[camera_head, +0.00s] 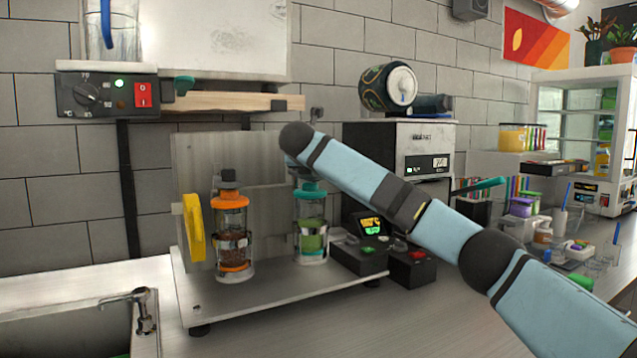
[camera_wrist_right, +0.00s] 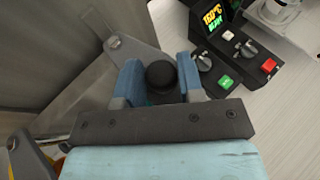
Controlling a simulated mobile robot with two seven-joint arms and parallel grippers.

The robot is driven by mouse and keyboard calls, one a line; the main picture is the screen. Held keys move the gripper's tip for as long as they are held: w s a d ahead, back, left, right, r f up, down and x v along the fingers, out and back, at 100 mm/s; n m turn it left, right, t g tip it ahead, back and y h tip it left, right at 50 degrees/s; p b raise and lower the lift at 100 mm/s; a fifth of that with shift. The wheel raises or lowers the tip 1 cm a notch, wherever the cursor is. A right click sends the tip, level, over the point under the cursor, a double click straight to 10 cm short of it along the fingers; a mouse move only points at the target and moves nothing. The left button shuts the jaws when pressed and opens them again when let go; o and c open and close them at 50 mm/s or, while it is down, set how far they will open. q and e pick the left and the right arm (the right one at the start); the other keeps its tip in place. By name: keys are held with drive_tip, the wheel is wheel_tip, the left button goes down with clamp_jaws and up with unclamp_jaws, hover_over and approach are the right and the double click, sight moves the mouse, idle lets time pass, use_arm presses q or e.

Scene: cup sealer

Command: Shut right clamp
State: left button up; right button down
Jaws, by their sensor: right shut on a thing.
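The sealer (camera_head: 275,303) is a metal stand with a back plate and a base. Its right clamp's black knob (camera_wrist_right: 161,76) sits between the blue fingers of my right gripper (camera_wrist_right: 158,82), which is shut on it. A grey metal clamp plate (camera_wrist_right: 118,45) shows beside the fingers. In the head view my right arm hides most of the knob and gripper. A teal-lidded container (camera_head: 311,235) with green contents stands upright below that gripper. An orange-lidded container (camera_head: 232,240) stands to its left, under the left clamp's black knob (camera_head: 228,176). My left gripper is out of view.
A yellow handle (camera_head: 194,228) is at the sealer's left side. A control box with a lit display (camera_head: 371,226) stands close to the teal-lidded container; its knobs and red button (camera_wrist_right: 269,65) show in the wrist view. A sink (camera_head: 75,325) lies front left.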

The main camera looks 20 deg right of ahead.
drive_tip(key=shift+a+m+g+h+b, duration=0.6)
drive_tip(key=shift+m+h, duration=0.1)
drive_tip(key=shift+m, duration=0.1)
drive_tip(key=c, duration=0.8)
unclamp_jaws()
drive_tip(key=v, duration=1.4)
drive_tip(key=shift+f, duration=0.1)
